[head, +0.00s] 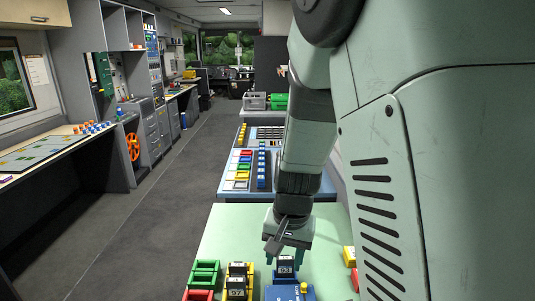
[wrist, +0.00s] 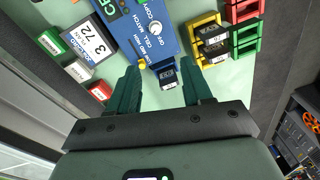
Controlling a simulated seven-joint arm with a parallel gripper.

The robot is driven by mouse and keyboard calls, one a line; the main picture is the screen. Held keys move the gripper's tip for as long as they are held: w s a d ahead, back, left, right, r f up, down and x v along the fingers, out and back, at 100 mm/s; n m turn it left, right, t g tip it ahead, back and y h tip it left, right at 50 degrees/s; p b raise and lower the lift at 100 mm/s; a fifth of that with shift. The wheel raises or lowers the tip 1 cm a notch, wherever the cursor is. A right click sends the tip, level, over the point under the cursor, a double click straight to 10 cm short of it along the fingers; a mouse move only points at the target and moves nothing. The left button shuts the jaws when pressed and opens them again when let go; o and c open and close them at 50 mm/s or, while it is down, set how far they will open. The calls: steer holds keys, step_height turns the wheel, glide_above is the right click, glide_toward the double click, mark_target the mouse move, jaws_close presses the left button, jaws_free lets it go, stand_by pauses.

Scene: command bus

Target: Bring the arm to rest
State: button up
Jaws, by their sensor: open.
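My gripper (head: 278,258) hangs at the lower middle of the head view, over the pale green table (head: 226,222). In the wrist view its two green fingers (wrist: 160,74) are apart. A small black block with a white-and-blue label (wrist: 168,78) sits at the end of the blue device, between or just beyond the fingertips; I see no finger touching it. The same block shows under the gripper in the head view (head: 286,264). The blue device (wrist: 145,35) has a white knob and lettering.
A blue table (head: 228,186) with coloured blocks lies beyond. The aisle floor (head: 150,220) is clear.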

steer(key=s+d+r+n+t, duration=0.1)
steer(key=s+d+r+t, duration=0.1)
steer(key=s+r, duration=0.7)
steer(key=s+d+r+n+t, duration=0.1)
steer(key=s+d+r+t, duration=0.2)
steer(key=s+r, duration=0.6)
step_height(320, 180, up, 3)
steer(key=shift+d+n+h, duration=0.4)
steer(key=shift+d, duration=0.75)
